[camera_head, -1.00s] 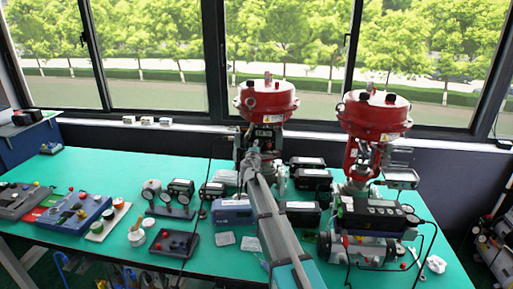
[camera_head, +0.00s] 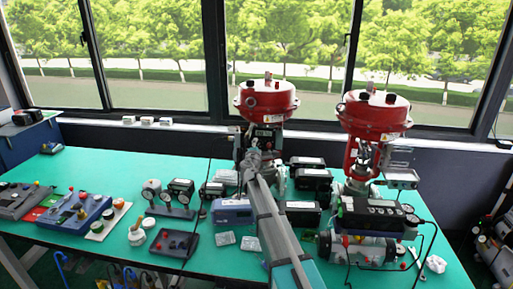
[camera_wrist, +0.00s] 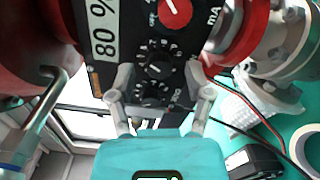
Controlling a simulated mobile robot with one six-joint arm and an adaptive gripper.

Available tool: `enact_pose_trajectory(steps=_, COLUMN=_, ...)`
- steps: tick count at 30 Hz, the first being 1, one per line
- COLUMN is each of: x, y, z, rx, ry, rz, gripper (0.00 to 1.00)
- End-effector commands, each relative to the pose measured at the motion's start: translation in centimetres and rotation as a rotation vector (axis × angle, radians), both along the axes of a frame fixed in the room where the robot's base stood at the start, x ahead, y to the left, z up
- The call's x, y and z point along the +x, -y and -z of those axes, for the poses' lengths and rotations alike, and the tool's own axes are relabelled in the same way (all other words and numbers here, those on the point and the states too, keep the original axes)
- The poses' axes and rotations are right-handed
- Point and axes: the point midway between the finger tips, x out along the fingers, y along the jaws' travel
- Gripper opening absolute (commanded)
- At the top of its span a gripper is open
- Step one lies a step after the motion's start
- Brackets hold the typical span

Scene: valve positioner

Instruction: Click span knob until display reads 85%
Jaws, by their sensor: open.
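In the wrist view a black panel carries a white display (camera_wrist: 105,32) that reads "80 %", turned on its side. A red knob (camera_wrist: 173,12) with an OFF mark and "mA" beside it is at the top. A black dial knob (camera_wrist: 157,63) is below it, and another dark knob (camera_wrist: 153,92) sits lower, partly hidden. I cannot read which one is the span knob. In the head view my gripper (camera_head: 254,152) is in front of the left red-topped valve (camera_head: 268,98).
A second red-topped valve (camera_head: 374,115) stands right of the first. Several boxes and instruments crowd the green table (camera_head: 200,262). A bent metal pipe (camera_wrist: 42,115) is close left of the gripper; a flanged metal body (camera_wrist: 280,50) is on the right.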

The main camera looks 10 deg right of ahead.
Motion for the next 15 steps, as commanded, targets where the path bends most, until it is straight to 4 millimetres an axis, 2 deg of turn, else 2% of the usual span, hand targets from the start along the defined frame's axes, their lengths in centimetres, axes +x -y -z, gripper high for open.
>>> enact_pose_trajectory(steps=8, x=-2.9, y=-0.9, z=0.0, rx=0.0, ry=0.0, rz=-0.001, gripper=0.65)
enact_pose_trajectory(steps=15, x=-6.7, y=-2.1, z=0.0, rx=0.0, ry=0.0, rz=-0.001, gripper=0.65)
